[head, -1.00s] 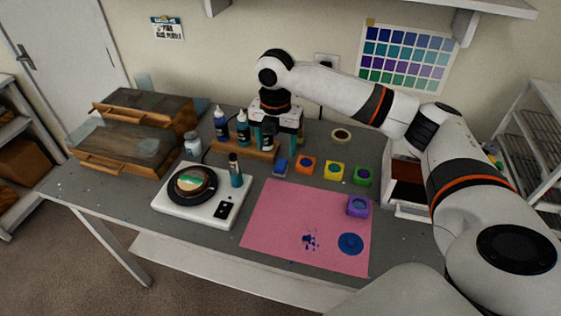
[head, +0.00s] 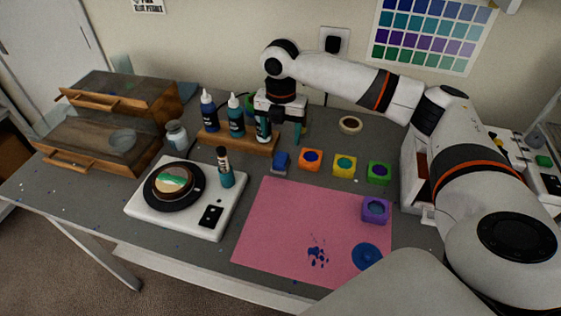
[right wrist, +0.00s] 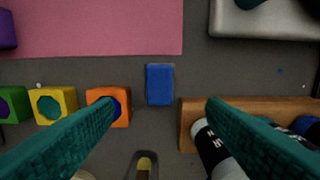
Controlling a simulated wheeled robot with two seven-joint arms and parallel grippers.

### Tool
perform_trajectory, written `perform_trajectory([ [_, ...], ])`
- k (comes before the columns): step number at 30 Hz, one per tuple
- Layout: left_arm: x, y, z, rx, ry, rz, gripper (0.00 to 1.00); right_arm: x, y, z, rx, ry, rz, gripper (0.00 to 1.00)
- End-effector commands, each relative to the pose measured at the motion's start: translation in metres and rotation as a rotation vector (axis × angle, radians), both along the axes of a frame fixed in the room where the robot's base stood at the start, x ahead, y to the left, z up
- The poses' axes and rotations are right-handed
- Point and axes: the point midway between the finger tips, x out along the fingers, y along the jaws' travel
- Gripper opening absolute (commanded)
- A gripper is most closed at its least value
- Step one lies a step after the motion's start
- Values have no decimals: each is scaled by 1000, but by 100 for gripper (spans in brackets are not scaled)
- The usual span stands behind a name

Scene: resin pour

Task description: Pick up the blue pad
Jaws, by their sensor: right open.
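The blue pad (head: 281,160) is a small blue block lying flat on the grey table, left of the orange block and in front of the wooden bottle rack. In the right wrist view the pad (right wrist: 160,84) lies centred ahead of the gap between the fingertips. My right gripper (head: 283,131) is open and empty, with teal fingers pointing down. It hangs above the table, behind the pad, beside the rack's right end, and does not touch the pad. My left gripper is not in view.
The wooden rack (right wrist: 188,131) with bottles is close to one finger. The orange block (head: 311,159), yellow block (head: 344,166) and green block (head: 379,172) stand to the right. A pink mat (head: 280,232) lies in front. A white scale (head: 147,202) is at left.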

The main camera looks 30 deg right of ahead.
Motion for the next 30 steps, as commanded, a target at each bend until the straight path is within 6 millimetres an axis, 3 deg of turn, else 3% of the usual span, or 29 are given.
perform_trajectory([
  [4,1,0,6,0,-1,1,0,-1,0,-24,-2,2,0,65],
  [11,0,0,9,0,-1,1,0,-1,0,-41,-1,2,1,65],
  [21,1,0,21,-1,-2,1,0,-2,2,-86,-1,1,0,65],
  [29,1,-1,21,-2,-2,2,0,-2,2,-90,-1,-1,1,65],
  [30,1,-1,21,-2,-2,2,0,-2,2,-90,-1,-1,1,61],
])
